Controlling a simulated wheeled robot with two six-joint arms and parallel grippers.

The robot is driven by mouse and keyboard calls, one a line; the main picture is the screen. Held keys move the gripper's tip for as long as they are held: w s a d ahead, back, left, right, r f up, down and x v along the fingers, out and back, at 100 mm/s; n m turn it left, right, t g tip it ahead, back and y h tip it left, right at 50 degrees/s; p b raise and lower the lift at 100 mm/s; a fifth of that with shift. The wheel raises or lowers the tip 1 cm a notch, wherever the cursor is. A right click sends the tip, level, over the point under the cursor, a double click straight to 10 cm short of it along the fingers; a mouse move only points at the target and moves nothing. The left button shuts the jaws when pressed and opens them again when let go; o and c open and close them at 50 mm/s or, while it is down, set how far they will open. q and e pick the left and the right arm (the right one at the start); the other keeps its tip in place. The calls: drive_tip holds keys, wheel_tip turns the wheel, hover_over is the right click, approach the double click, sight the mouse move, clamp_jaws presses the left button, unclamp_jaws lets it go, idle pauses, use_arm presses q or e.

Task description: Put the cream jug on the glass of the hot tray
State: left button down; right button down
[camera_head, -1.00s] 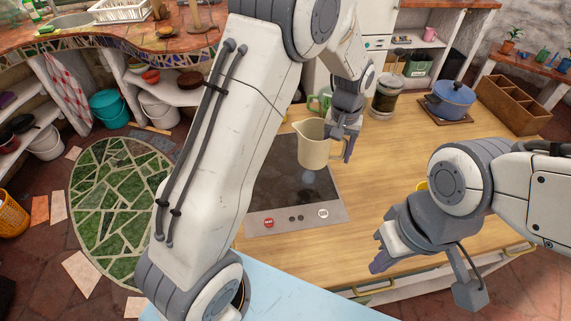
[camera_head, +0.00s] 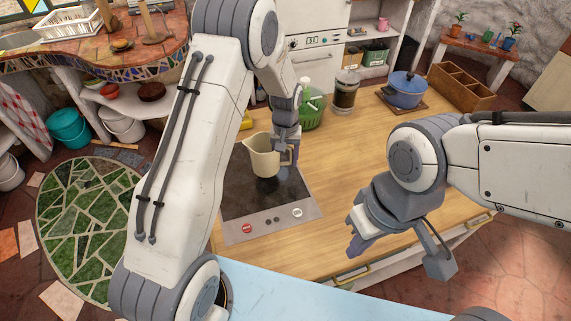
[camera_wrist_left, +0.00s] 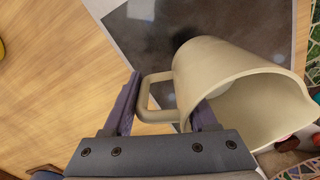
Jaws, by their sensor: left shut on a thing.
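The cream jug (camera_head: 262,157) is upright over the dark glass (camera_head: 238,195) of the hot tray (camera_head: 268,225). A dark shadow lies just below its base; I cannot tell whether it touches the glass. My left gripper (camera_head: 287,165) is shut on the jug's handle, at the jug's right side. In the left wrist view, the handle (camera_wrist_left: 155,97) sits between the fingers of the left gripper (camera_wrist_left: 165,115), and the jug (camera_wrist_left: 230,85) covers part of the glass (camera_wrist_left: 210,22). My right gripper (camera_head: 398,252) is open and empty near the counter's front edge.
Behind the jug stand a green basket (camera_head: 310,112), a glass jar with a dark filling (camera_head: 345,92) and a blue pot (camera_head: 405,92). A wooden compartment box (camera_head: 460,88) is at the back right. The wooden counter (camera_head: 350,155) right of the hot tray is clear.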

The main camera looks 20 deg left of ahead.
sight(285, 163)
use_arm(q)
wheel_tip(285, 163, down, 3)
drive_tip(key=shift+f+p, duration=0.1)
drive_tip(key=shift+p, duration=0.7)
drive_tip(key=shift+f, duration=0.4)
drive_tip(key=shift+f, duration=0.1)
drive_tip(key=shift+c, duration=1)
unclamp_jaws()
drive_tip(key=shift+f, duration=0.1)
drive_tip(key=shift+w, duration=0.1)
